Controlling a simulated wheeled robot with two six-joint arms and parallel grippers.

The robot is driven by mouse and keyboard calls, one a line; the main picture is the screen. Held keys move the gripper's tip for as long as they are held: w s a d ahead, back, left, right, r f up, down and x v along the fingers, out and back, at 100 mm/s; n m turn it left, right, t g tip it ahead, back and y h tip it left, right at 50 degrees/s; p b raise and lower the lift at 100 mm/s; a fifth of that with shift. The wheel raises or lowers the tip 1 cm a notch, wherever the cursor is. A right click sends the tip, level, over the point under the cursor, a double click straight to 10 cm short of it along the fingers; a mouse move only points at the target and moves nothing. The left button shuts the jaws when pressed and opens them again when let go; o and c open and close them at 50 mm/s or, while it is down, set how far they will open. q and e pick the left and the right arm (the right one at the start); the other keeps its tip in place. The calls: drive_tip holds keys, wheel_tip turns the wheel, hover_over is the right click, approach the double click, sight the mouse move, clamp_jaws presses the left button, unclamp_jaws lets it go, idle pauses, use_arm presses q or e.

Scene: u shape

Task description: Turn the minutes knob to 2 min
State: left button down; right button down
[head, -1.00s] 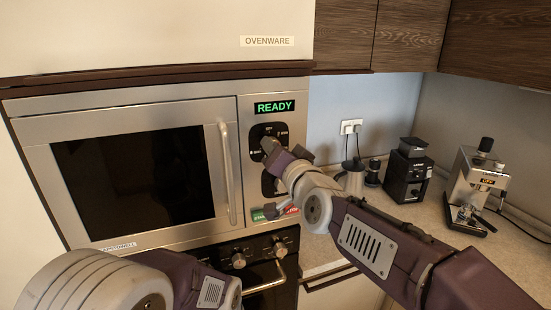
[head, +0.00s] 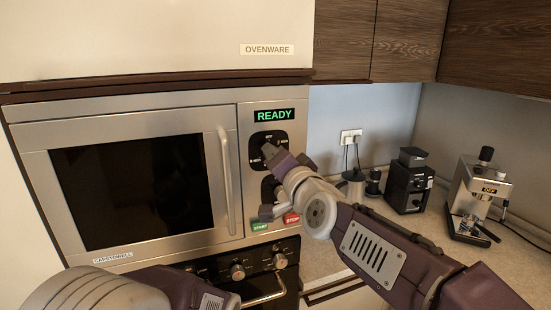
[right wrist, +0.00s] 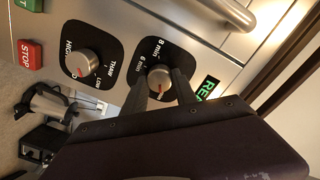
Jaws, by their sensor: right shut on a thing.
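The minutes knob (right wrist: 159,79) is a round silver dial with a red mark, on a black plate of the microwave panel. "8 min" and "6 min" show beside it; other labels are hidden by my fingers, and I cannot tell its exact setting. My right gripper (right wrist: 162,86) is shut on this knob, one finger on each side. In the head view my right gripper (head: 267,154) covers most of the knob against the upper black plate (head: 262,138). My left forearm shows at bottom left, but its fingers are out of view.
The display (head: 275,115) reads READY. A power knob (right wrist: 85,64) sits beside the minutes knob, near the START (head: 260,226) and STOP (head: 291,219) buttons. The microwave door handle (head: 226,178) is left of the panel. A grinder (head: 408,181) and coffee machine (head: 478,195) stand right.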

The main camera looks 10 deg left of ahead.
drive_tip(key=c, duration=1)
unclamp_jaws()
drive_tip(key=shift+o, duration=0.2)
drive_tip(key=v, duration=0.9)
drive_tip(key=shift+b, duration=0.3)
drive_tip(key=shift+d, duration=0.1)
